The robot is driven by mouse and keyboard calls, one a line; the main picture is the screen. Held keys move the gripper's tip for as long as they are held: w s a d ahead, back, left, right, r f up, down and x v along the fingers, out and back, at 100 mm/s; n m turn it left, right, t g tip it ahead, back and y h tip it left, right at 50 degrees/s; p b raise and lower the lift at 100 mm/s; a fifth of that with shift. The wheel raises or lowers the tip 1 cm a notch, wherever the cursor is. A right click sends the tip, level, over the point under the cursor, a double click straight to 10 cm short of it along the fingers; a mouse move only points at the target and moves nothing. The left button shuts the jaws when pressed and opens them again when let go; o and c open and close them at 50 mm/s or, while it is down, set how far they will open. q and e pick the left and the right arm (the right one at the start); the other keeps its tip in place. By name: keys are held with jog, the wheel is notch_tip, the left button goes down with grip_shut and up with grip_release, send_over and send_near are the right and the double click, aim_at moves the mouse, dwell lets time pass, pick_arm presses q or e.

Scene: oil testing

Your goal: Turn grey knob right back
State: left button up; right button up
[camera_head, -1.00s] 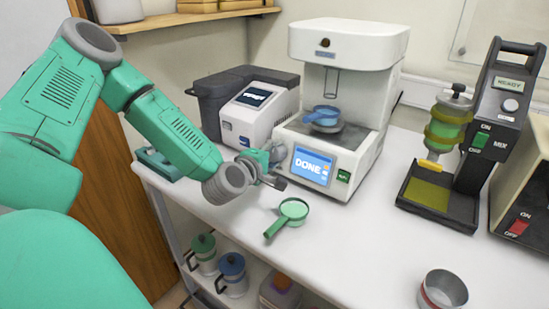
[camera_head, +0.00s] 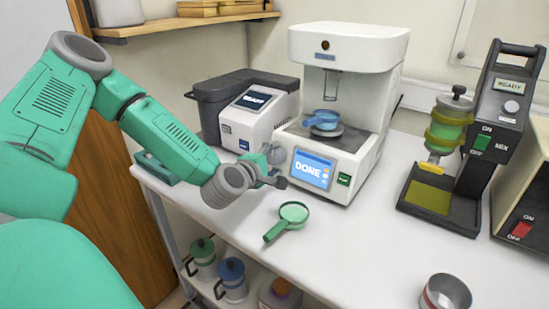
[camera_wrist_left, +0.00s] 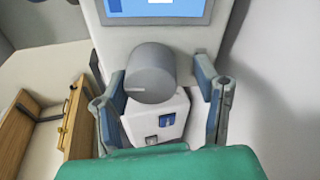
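The grey knob (camera_wrist_left: 151,72) is a short, thick cylinder on the front of a white machine, below its blue screen, in the left wrist view. In the head view the knob (camera_head: 276,153) shows at the front of the white and dark machine (camera_head: 258,125), partly behind my gripper. My left gripper (camera_head: 274,170) is at the knob. In the left wrist view its two blue-grey fingers (camera_wrist_left: 160,70) are open, one on each side of the knob, with gaps visible. The small light mark on the knob is at its lower left. My right gripper is not in view.
A white machine with a DONE screen (camera_head: 313,170) stands close right of my gripper. A green strainer (camera_head: 293,212) lies on the white table (camera_head: 350,245) in front. A mixer (camera_head: 483,150) and a metal cup (camera_head: 445,293) are farther right. The front middle is clear.

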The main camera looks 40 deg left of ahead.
aim_at(271, 160)
pick_arm(q)
jog(key=shift+w+a+r, duration=0.1)
jog(key=shift+w, duration=0.05)
jog(key=shift+r, duration=0.1)
jog(key=v, duration=0.6)
jog(key=shift+s, duration=0.7)
